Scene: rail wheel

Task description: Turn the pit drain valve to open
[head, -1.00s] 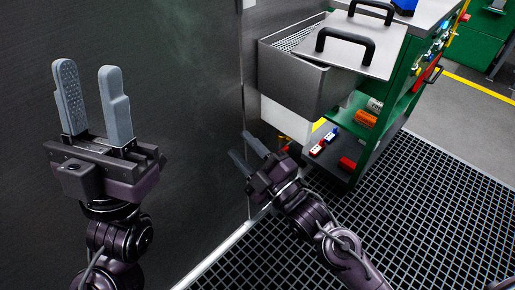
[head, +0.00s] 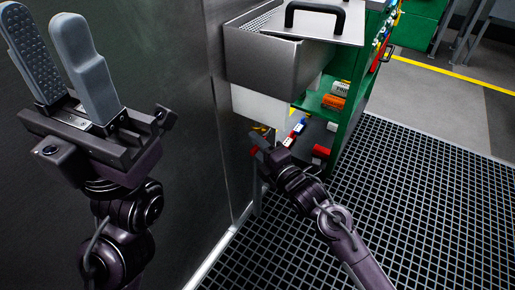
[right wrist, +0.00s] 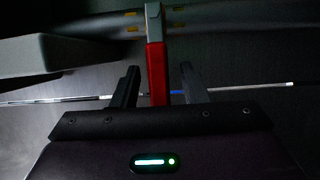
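In the right wrist view a red lever handle (right wrist: 157,74) with a pale metal upper end stands upright in the picture, in front of a grey pipe (right wrist: 95,28). I take it for the drain valve's handle. My right gripper (right wrist: 159,72) is open, with one finger on each side of the lever and a visible gap to both. In the head view my right gripper (head: 262,146) is low beside the dark wall panel, under the cart's grey bin; the valve is mostly hidden there. My left gripper (head: 42,30) is raised at the left, open and empty.
A green cart (head: 350,120) with shelves of small colored parts stands right of my right gripper. A grey metal bin (head: 270,65) overhangs above it. A dark wall panel (head: 150,60) fills the left. Black grating (head: 420,200) covers the floor, clear at the right.

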